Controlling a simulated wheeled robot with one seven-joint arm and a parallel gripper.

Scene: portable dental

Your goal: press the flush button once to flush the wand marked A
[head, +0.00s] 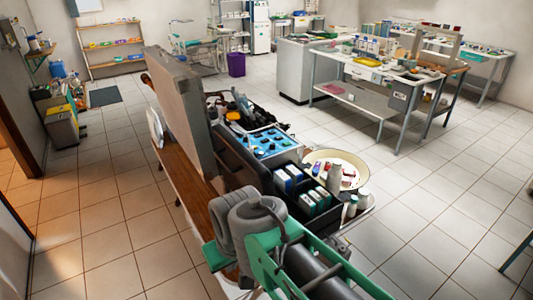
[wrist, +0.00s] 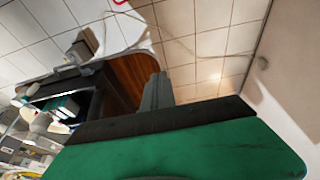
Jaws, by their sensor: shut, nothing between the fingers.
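An open dental case stands on a wooden bench, with its tall grey-brown lid (head: 180,110) raised on the left. Inside is a blue control panel (head: 265,143) with several dark knobs or buttons. I cannot tell which is the flush button. Dark handpieces and tubing (head: 235,108) lie behind the panel; the wand marked A cannot be picked out and no letters are readable. My gripper (wrist: 157,92) is shut and empty in the wrist view, apart from the panel. In the head view my arm fills the bottom middle and hides the fingertips.
Blue and white boxes (head: 312,200) fill the case's near compartment. A round cream basin (head: 338,168) and white bottles (head: 358,203) stand to its right. The wooden bench (head: 185,178) shows left of the lid.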

